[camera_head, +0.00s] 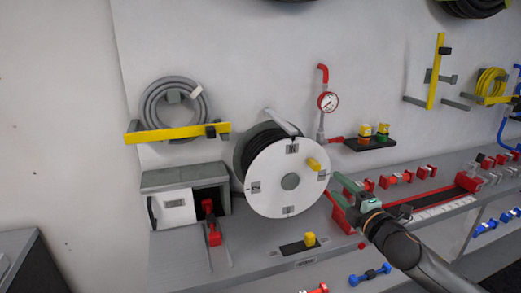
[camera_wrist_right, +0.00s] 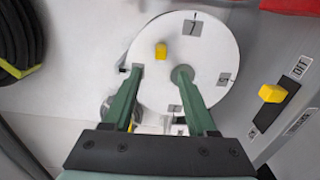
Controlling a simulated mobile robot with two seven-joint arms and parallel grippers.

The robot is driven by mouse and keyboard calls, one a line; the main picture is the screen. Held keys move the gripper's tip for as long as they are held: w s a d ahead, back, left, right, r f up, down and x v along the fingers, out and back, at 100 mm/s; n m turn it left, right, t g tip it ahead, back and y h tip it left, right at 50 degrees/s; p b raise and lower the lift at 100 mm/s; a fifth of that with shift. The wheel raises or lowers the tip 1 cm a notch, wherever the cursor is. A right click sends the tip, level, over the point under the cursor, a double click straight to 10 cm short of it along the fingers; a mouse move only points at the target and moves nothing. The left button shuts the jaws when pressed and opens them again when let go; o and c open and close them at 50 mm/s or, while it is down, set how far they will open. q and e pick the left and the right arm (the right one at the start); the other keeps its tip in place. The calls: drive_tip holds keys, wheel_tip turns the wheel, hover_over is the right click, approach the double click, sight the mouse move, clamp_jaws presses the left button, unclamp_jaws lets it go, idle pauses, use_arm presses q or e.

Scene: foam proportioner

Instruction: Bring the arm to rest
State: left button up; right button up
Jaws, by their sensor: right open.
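My right gripper (camera_head: 338,189) is in front of and to the right of the white hose reel disc (camera_head: 268,190) in the head view. Its green fingers are apart with nothing between them; they also show in the right wrist view (camera_wrist_right: 160,72). The disc (camera_wrist_right: 215,50) carries a yellow knob (camera_head: 314,164), which shows ahead of the fingertips in the wrist view (camera_wrist_right: 161,51). Whether the fingertips touch the disc cannot be told. My right arm (camera_head: 405,250) comes in from the lower right. My left gripper is not in view.
A yellow-handled switch (camera_head: 309,239) sits on the grey bench (camera_head: 180,259) below the reel. A grey box (camera_head: 185,190) and a red lever (camera_head: 212,229) stand left of it. Red fittings (camera_head: 395,178) line the bench at right.

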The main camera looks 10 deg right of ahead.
drive_tip(key=s+a+f+m+g+y, duration=0.1)
drive_tip(key=s+a+f+m+g, duration=0.2)
drive_tip(key=f, duration=0.7)
drive_tip(key=s+a+f+m+g, duration=0.1)
drive_tip(key=s+a+f+m, duration=0.2)
drive_tip(key=s+a+f, duration=0.5)
drive_tip(key=s+a+f+m+g, duration=0.2)
drive_tip(key=s+f+m, duration=0.3)
drive_tip(key=s+f, duration=0.4)
drive_tip(key=s+a+f+m+g, duration=0.2)
drive_tip(key=s+f+m, duration=0.4)
drive_tip(key=s+f, duration=0.3)
drive_tip(key=shift+s+a+f+g, duration=0.2)
drive_tip(key=shift+s+a+g, duration=0.1)
drive_tip(key=shift+s+a, duration=0.4)
